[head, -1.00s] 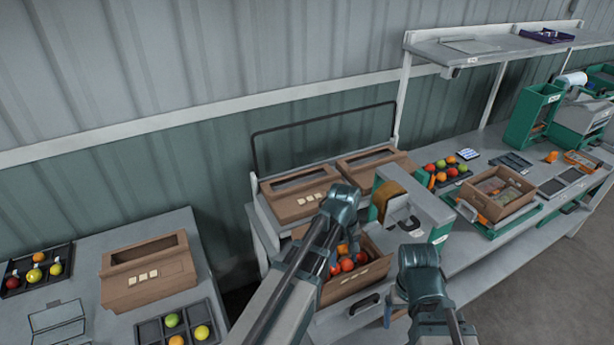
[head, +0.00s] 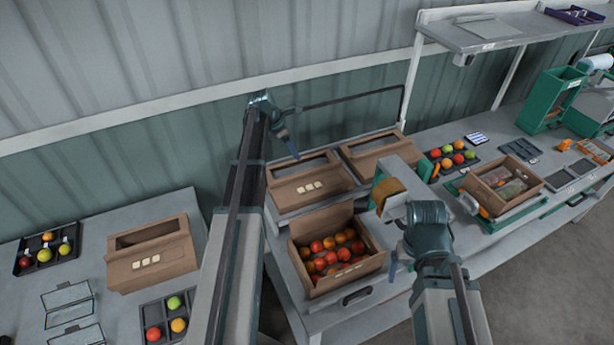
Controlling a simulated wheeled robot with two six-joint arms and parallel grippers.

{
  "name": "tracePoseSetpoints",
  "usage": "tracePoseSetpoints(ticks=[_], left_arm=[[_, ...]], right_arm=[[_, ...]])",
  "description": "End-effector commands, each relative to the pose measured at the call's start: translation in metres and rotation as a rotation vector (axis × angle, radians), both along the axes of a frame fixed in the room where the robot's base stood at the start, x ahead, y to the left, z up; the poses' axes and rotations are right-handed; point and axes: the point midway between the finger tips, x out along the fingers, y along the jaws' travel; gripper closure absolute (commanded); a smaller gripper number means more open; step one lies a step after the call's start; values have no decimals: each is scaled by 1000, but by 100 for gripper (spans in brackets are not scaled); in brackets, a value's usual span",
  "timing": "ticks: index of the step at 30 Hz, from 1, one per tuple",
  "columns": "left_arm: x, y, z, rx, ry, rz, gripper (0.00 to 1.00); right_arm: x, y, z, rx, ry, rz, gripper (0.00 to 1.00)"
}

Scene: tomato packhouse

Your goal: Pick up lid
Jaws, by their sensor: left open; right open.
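Two brown cardboard lids, each with a long window, lie on a sloped rack behind the bench: a left lid (head: 285,198) and a right lid (head: 385,153). Three small pale squares show on the left one. A similar brown lid (head: 122,277) is on the left table. An open brown box (head: 347,281) full of red and orange tomatoes stands in front of the rack. My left gripper (head: 291,148) is open, raised near the back edge of the left rack lid and apparently empty. My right gripper (head: 392,264) is open beside the box's right side; its fingers are partly hidden.
A green and grey machine (head: 411,167) stands right of the box. Behind it is a dark tray of tomatoes (head: 434,156). A brown crate (head: 486,201) sits further right. Dark trays of tomatoes (head: 24,266) are on the left table. A black rail (head: 350,95) rises behind the rack.

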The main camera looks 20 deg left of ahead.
Motion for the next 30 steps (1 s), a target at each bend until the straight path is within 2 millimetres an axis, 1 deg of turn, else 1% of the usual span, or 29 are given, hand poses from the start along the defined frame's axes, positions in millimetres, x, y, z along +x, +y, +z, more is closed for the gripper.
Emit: tracePoseSetpoints(ticks=[1,15,18,25,30], left_arm=[[2,-1,-8,0,0,-1,40],[21,-18,-70,2,0,-4,40],[23,-20,-76,2,0,-3,40],[24,-21,-76,2,0,-3,40],[27,-22,-89,2,0,-3,40]], right_arm=[[0,0,-8,0,0,-1,11],[0,0,-70,-1,-1,7,11],[0,0,-76,-1,-1,9,11],[0,0,-76,-1,-1,10,11],[0,0,-89,-2,-1,12,11]])
